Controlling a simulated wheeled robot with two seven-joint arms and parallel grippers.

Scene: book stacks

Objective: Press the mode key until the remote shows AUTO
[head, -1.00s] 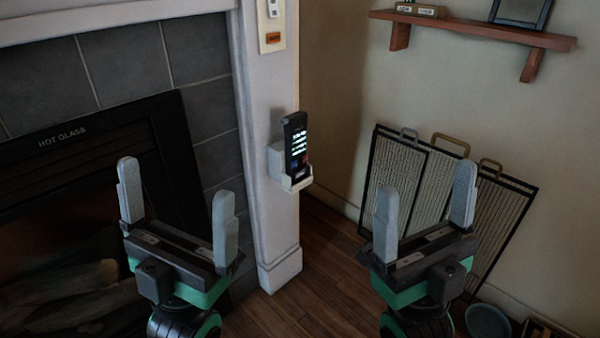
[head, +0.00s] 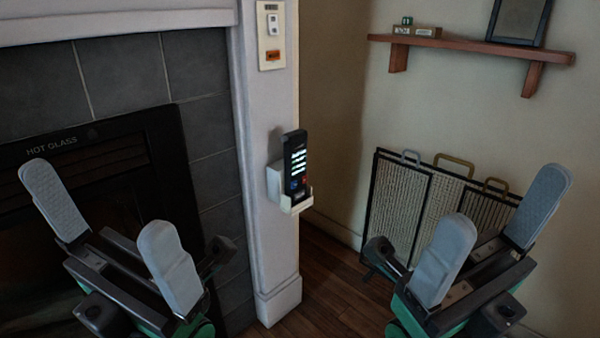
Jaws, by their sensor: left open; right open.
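The black remote (head: 295,165) stands upright in a white holder (head: 276,184) fixed to the white fireplace post. Its screen is lit with several lines of text, too small to read. Keys show below the screen, but I cannot tell which is the mode key. My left gripper (head: 108,236) is open and empty, left of the remote in front of the fireplace. My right gripper (head: 492,234) is open and empty, right of the remote in front of the leaning screen. Neither gripper touches the remote.
A wall switch plate (head: 271,36) is above the remote on the post (head: 264,235). A fireplace (head: 95,155) marked HOT GLASS is at left. A folding screen (head: 421,205) leans on the right wall below a wooden shelf (head: 470,47). Floor shows between my grippers.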

